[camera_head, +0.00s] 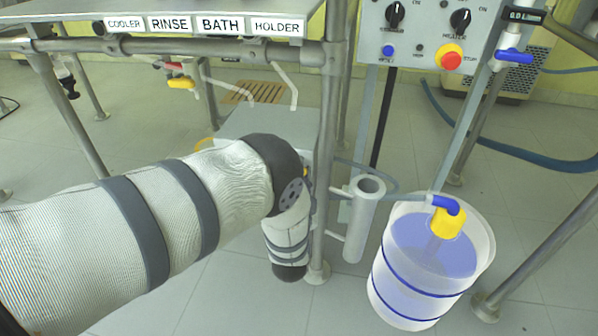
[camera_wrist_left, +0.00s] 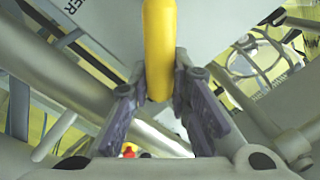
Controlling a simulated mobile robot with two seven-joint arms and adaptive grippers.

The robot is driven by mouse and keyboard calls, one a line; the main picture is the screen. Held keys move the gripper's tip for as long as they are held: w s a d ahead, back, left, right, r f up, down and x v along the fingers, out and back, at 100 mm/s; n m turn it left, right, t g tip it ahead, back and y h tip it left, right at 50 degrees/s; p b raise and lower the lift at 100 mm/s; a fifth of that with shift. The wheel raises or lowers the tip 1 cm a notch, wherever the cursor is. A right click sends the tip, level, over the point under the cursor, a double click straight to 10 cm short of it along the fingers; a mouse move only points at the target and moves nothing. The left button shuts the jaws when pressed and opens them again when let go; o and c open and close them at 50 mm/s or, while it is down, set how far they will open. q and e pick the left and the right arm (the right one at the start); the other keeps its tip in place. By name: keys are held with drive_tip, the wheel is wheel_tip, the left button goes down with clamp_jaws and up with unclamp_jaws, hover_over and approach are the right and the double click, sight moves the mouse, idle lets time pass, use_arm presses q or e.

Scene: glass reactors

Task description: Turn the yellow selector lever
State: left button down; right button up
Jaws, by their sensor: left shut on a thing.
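The yellow selector lever (camera_wrist_left: 158,45) runs down from the top of the left wrist view as a rounded yellow bar. Its lower end sits between the fingers of my left gripper (camera_wrist_left: 159,88), which is shut on it. One dark finger pad lies on each side of the bar. In the head view, my left arm hides the gripper and most of the area around the lever. My right gripper is not in view.
A metal post (camera_head: 330,130) stands close to the right of my arm. A control panel (camera_head: 428,35) with a red stop button is above right. A clear bucket (camera_head: 388,285) of blue liquid stands at right. A labelled shelf (camera_head: 60,17) spans the upper left.

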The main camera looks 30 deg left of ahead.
use_arm(q)
drive_tip(key=shift+d+f+m, duration=0.2)
drive_tip(key=shift+f+m, duration=0.2)
drive_tip(key=shift+m, duration=0.1)
drive_tip(key=c, duration=1.5)
unclamp_jaws()
drive_tip(key=shift+o, duration=0.2)
drive_tip(key=v, duration=1.2)
drive_tip(key=shift+r, duration=0.1)
